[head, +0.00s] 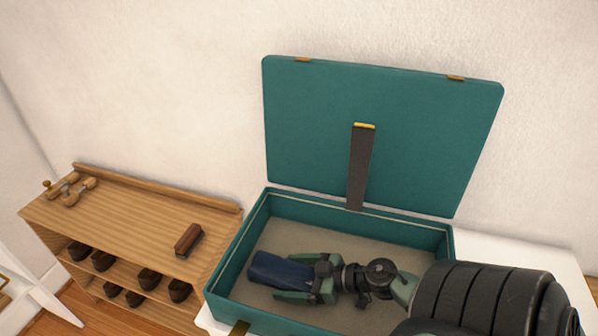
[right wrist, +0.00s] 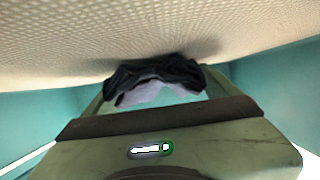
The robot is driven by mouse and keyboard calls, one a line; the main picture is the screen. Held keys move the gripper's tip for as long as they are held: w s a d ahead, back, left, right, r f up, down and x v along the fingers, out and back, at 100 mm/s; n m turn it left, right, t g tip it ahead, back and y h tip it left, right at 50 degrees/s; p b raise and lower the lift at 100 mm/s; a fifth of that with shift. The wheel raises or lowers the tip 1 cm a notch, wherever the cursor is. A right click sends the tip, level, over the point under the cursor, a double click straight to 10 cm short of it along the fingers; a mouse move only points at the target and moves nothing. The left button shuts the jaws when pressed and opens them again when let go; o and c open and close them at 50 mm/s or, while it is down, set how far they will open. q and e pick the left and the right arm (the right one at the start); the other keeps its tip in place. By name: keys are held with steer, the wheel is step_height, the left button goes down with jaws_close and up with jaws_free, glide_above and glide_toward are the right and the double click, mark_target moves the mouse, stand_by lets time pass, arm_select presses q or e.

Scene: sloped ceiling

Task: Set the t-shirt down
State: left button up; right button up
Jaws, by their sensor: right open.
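The t-shirt (head: 272,270), a dark blue folded bundle, lies inside the open teal suitcase (head: 224,262) near its left end. My right gripper (head: 290,277) reaches into the suitcase from the right, with its green fingers open at the shirt's right end. In the right wrist view the t-shirt (right wrist: 155,82) shows dark with a lighter grey-blue part, just beyond the gripper body and against the pale lining. I cannot tell whether the fingers still touch the cloth. My left gripper is not in view.
The suitcase lid (head: 310,120) stands open at the back, with a dark strap (head: 360,165) hanging down it. The suitcase rests on a white surface (head: 520,258). A wooden shoe rack (head: 130,220) on the left holds a brush (head: 188,239) and several dark shoes.

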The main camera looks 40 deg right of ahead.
steer(key=b+v, duration=0.2)
steer(key=v, duration=0.9)
steer(key=shift+s+d, duration=0.1)
steer(key=shift+d, duration=0.05)
steer(key=shift+s+d+r, duration=0.15)
steer(key=shift+s+r, duration=0.15)
